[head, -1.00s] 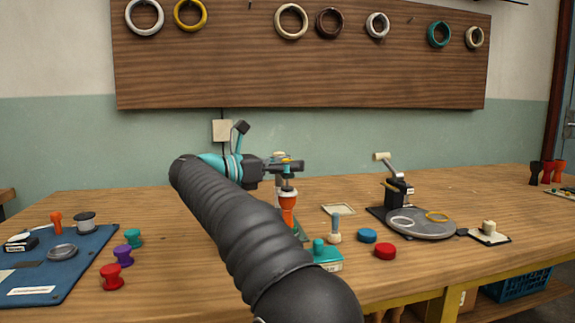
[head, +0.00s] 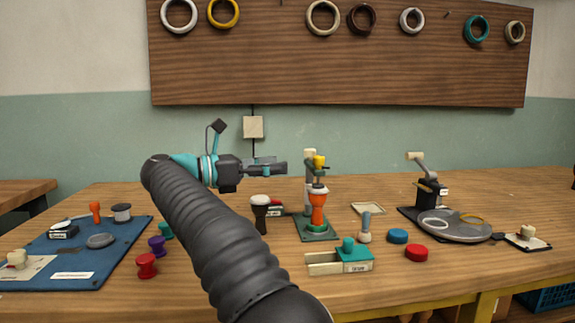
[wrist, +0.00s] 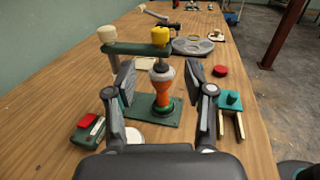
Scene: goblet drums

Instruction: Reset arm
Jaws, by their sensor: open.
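My gripper (head: 280,168) is open and empty above the workbench, reaching to the right in the head view. In the wrist view its two fingers (wrist: 163,88) stand wide apart. An orange goblet drum with a white band (head: 318,208) stands upright on a green press stand (head: 322,236), to the right of the gripper in the head view. In the wrist view the drum (wrist: 162,84) shows between and beyond the fingers. I cannot see any contact between fingers and drum.
A teal-topped box (head: 340,262), a blue disc (head: 397,236), a red disc (head: 416,253) and a round turntable fixture (head: 460,229) lie to the right. A blue mat (head: 75,268) with parts and several coloured spools are left. A dark goblet drum (head: 260,214) stands near the press.

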